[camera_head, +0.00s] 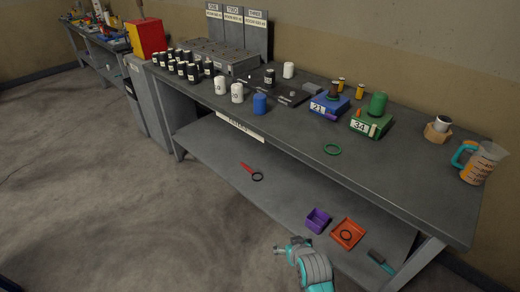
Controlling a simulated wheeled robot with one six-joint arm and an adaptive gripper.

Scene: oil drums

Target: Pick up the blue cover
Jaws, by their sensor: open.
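A blue cylinder (260,103), which looks like the blue cover, stands upright on the grey workbench (395,165) near its front edge, right of two white cylinders. Its top and front side show, and nothing touches it. Part of my own arm, grey with teal caps, shows at the bottom centre, in front of the bench and well below and apart from the blue cylinder. No gripper fingers can be made out in this view.
Several black jars (182,65) and two white cylinders (237,92) stand to the left. A blue box (325,107) marked 21 and a green box (371,124) are to the right. A lower shelf (215,145) juts forward, holding a purple bin (318,220) and an orange tray (348,233).

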